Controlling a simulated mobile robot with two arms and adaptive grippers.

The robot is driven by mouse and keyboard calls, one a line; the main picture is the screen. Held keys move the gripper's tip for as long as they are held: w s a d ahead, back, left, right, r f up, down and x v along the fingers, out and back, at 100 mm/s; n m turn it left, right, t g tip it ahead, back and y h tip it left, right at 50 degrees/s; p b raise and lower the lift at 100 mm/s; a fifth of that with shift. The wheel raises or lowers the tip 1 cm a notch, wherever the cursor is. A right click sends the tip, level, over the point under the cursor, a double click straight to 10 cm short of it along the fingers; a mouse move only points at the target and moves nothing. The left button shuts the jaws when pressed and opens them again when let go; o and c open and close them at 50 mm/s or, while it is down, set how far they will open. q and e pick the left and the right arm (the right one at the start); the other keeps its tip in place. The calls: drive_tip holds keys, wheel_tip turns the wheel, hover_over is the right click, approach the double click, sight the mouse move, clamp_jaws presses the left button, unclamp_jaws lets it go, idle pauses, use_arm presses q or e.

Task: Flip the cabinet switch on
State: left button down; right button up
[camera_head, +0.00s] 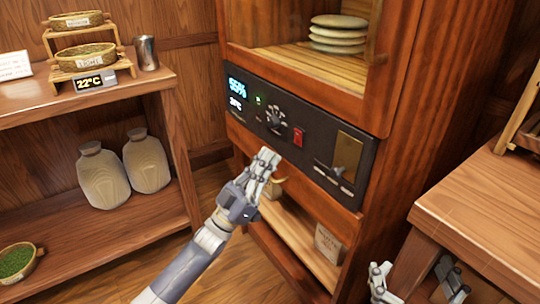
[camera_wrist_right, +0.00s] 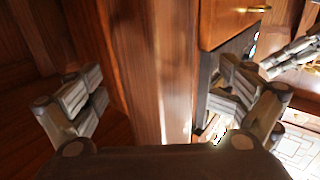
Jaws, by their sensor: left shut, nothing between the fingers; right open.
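The wooden cabinet (camera_head: 388,95) has a dark control panel (camera_head: 315,150) across its front. I cannot tell the switch's position. My left gripper (camera_head: 268,160) is shut and empty, just in front of the panel, below and left of the red switch. Whether it touches the panel is unclear. My right gripper (camera_head: 412,280) is open and empty at the bottom right; its fingers also show in the right wrist view (camera_wrist_right: 160,105).
Pale round cakes (camera_head: 338,34) are stacked in the cabinet's upper compartment. A wooden table (camera_head: 490,205) stands at the right, close to my right gripper. A shelf (camera_head: 60,235) at the left holds two jars (camera_head: 102,175), baskets (camera_head: 86,57) and a metal cup (camera_head: 146,53).

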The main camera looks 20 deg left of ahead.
drive_tip(key=shift+w+d+f+g, duration=0.1)
drive_tip(key=shift+w+f+g, duration=0.1)
drive_tip(key=shift+f, duration=0.3)
drive_tip(key=shift+w+d+f+g, duration=0.1)
drive_tip(key=shift+f+g, duration=0.1)
drive_tip(key=shift+f, duration=0.3)
use_arm(q)
drive_tip(key=w+f+v, duration=0.1)
drive_tip(key=v, duration=0.7)
drive_tip(key=shift+s+f, duration=0.25)
drive_tip(key=shift+f, duration=0.05)
use_arm(e)
drive_tip(key=shift+s+a, duration=0.2)
drive_tip(key=shift+s, duration=0.1)
use_arm(q)
drive_tip(key=shift+d, duration=0.1)
use_arm(e)
drive_tip(key=shift+w, duration=0.1)
